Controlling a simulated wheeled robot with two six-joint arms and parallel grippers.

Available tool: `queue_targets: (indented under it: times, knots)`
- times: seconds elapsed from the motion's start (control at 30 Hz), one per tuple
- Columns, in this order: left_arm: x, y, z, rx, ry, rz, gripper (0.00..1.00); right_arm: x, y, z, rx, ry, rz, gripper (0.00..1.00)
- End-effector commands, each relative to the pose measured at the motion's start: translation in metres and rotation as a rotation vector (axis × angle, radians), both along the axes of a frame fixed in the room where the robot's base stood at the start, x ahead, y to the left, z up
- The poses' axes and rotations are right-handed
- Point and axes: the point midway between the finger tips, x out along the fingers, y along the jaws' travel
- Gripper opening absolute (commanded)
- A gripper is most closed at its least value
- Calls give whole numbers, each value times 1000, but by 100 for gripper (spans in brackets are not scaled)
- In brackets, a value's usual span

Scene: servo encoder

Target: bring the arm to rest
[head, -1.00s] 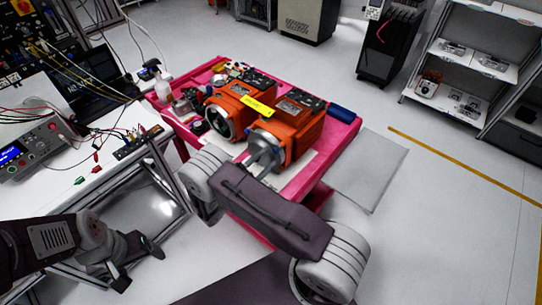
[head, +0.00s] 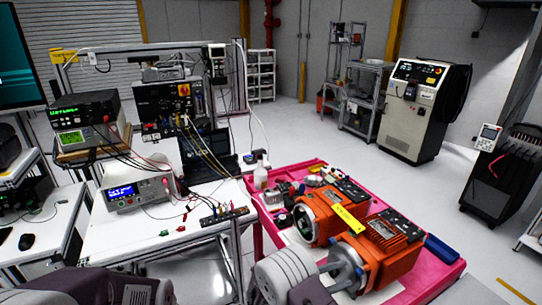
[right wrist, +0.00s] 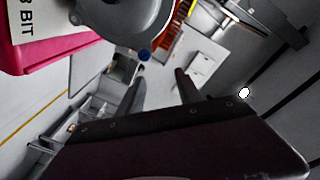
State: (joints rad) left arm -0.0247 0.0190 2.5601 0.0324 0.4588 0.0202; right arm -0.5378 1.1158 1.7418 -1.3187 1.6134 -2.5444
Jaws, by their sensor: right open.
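My right gripper (head: 334,277) is at the near side of the pink cart (head: 446,278), in front of the nearer orange servo motor (head: 398,250) and its grey round end. In the right wrist view its two dark fingers (right wrist: 160,88) stand apart with nothing between them. A grey round part (right wrist: 122,14) is beyond the fingertips there; I cannot tell whether they touch it. A second orange motor (head: 318,215) with a yellow label lies behind the first. Of my left arm only a link shows at the bottom left; its gripper is out of view.
A white bench (head: 135,232) with instruments and cables stands left of the cart. A spray bottle (head: 260,178) and small parts are on the cart's far end, and a blue item (head: 441,250) is at its right edge. Floor (head: 340,150) behind the cart is clear.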

Motion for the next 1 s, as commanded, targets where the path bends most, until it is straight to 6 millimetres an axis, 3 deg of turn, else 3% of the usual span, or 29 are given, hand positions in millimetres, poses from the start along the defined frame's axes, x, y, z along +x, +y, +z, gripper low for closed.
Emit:
queue_targets:
  times: [0.03, 0.1, 0.17, 0.2, 0.27, 0.3, 0.4, 0.47, 0.57, 0.6, 0.7, 0.77, 0.87, 1.0]
  knots:
    - [0, 0, 0, 0, 0, 0, 79, -1, -21, 29, 37, -58, -73, 41]
    - [0, 0, 0, 0, 0, 0, 79, -26, -56, 60, 120, -120, -222, 41]
    - [0, 0, 0, 0, 0, 0, 79, -59, -80, 71, 244, -227, -374, 41]
    - [0, 0, -1, 0, 0, 0, 79, -84, -91, 72, 344, -345, -491, 41]
    - [0, 0, -1, 0, 0, 0, 79, -125, -95, 66, 502, -595, -699, 41]
    - [0, 0, -1, 0, 0, 0, 79, -151, -89, 57, 602, -808, -869, 41]
    - [0, 0, -1, 0, 0, 0, 79, -190, -53, 32, 733, -1359, -1314, 41]
    - [0, 0, -1, 0, 0, 0, 79, -199, -28, 20, 722, -1669, -1588, 41]
    - [0, 0, -1, 0, 0, 0, 79, -199, 13, 5, 537, -2122, -2036, 41]
    - [0, 0, -1, 0, 0, 0, 79, -197, 26, -1, -395, 2212, 2140, 41]
    - [0, 0, -1, 0, 0, 0, 79, -186, 45, -10, -2, 1944, 1905, 41]
    - [0, 0, -1, 0, 0, 0, 79, -175, 50, -10, 137, 1819, 1791, 41]
    - [0, 0, -1, 0, 0, 0, 79, -163, 51, -9, 257, 1707, 1676, 41]
    - [0, 0, -1, 0, 0, 0, 79, -163, 51, -9, 315, 1673, 1631, 41]
